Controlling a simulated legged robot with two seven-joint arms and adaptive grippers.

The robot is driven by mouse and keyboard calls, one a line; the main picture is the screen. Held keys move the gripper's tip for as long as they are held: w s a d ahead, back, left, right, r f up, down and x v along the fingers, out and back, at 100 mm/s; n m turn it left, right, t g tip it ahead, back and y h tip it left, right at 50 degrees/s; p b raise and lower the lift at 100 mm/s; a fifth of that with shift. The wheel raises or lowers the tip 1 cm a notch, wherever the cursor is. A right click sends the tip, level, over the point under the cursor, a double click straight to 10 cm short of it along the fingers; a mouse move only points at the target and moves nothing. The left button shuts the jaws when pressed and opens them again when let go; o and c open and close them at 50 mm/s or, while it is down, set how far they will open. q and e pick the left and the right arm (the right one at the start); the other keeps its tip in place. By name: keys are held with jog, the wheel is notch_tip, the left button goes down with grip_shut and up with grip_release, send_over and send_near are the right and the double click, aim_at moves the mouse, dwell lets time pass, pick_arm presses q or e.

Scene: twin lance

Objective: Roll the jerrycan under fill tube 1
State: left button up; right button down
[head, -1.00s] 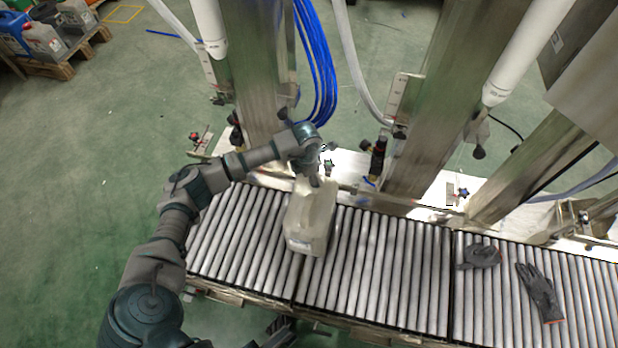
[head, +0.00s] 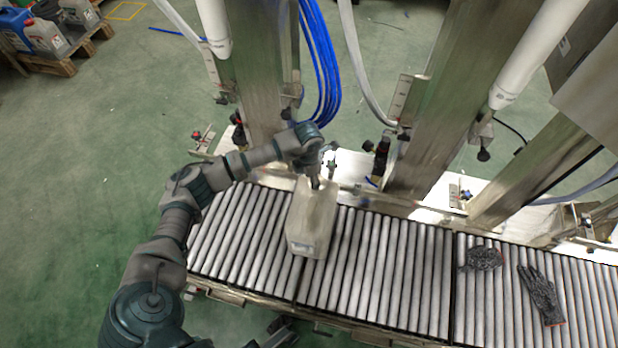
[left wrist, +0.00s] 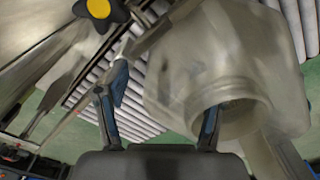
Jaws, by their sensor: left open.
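The pale translucent jerrycan (head: 312,222) stands on the roller conveyor (head: 385,270), in front of the left steel column. My left gripper (head: 318,178) is at the top rear of the can. In the left wrist view its fingers (left wrist: 158,122) are spread apart. The right-hand finger overlaps the open round neck of the jerrycan (left wrist: 240,112); I cannot tell whether it touches. The other finger is clear of the can. Two white fill tubes show, a left one (head: 213,28) and a right one (head: 535,55); I cannot read which is number 1.
Dark gloves (head: 540,295) lie on the rollers at the right. Steel columns (head: 440,100) and a guide rail with knobs line the conveyor's back edge. Blue hoses (head: 320,60) hang behind the can. Other cans stand on a pallet (head: 60,65).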

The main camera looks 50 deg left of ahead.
pick_arm(q)
notch_tip(320, 180, up, 11)
jog(key=shift+w+f, duration=0.1)
jog(key=shift+f, duration=0.05)
jog(key=shift+r, duration=0.55)
